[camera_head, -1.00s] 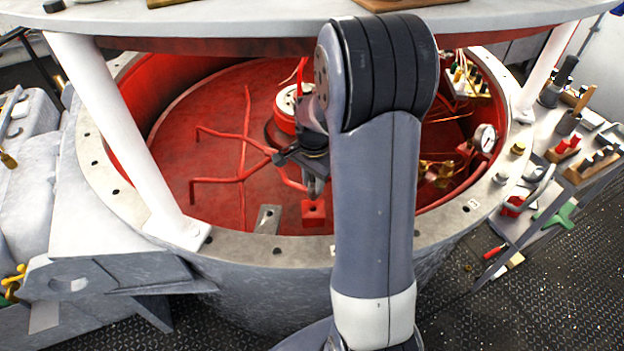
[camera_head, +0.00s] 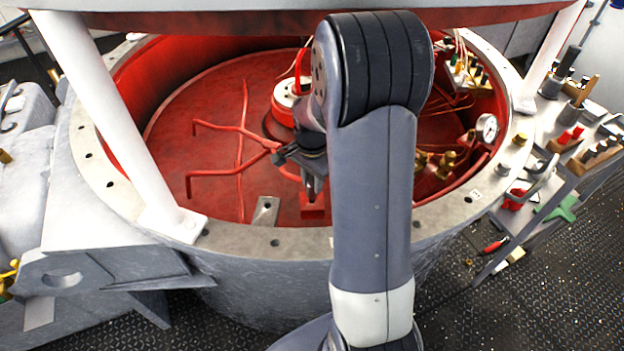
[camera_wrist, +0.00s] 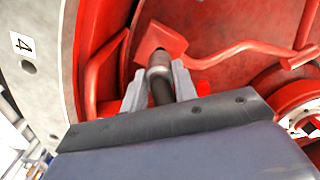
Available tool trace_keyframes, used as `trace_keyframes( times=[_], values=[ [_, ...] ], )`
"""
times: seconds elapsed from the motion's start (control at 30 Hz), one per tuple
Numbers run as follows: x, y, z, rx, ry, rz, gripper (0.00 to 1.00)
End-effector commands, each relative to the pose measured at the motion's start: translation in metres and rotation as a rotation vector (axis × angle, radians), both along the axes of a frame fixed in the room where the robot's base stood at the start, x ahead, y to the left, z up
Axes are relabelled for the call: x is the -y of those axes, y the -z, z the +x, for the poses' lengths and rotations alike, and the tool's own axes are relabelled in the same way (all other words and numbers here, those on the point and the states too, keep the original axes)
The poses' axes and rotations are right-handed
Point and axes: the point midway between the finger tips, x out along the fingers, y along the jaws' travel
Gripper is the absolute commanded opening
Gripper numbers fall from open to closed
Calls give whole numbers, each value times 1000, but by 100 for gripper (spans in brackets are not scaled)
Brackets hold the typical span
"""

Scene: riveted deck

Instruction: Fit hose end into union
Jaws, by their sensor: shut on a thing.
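In the head view my gripper (camera_head: 313,182) is inside the round red-lined tub, just above the red block (camera_head: 313,210). My arm hides part of the tub. Brass fittings (camera_head: 445,162) stand at the tub's right side, partly behind my arm. I cannot tell which part is the union.
The tub's grey bolted rim (camera_head: 235,235) lies between my base and the work. Red pipes (camera_head: 225,128) cross the floor left of my gripper. A white post (camera_head: 115,120) rises at left, and a gauge (camera_head: 487,128) sits at right. A tool cart (camera_head: 560,165) stands outside right.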

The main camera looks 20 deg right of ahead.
Motion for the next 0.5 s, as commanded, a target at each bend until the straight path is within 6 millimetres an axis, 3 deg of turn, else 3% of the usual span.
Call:
trace_keyframes(
  times=[0.5],
  values=[
    [0,11,0,-1,0,0,4]
  ],
)
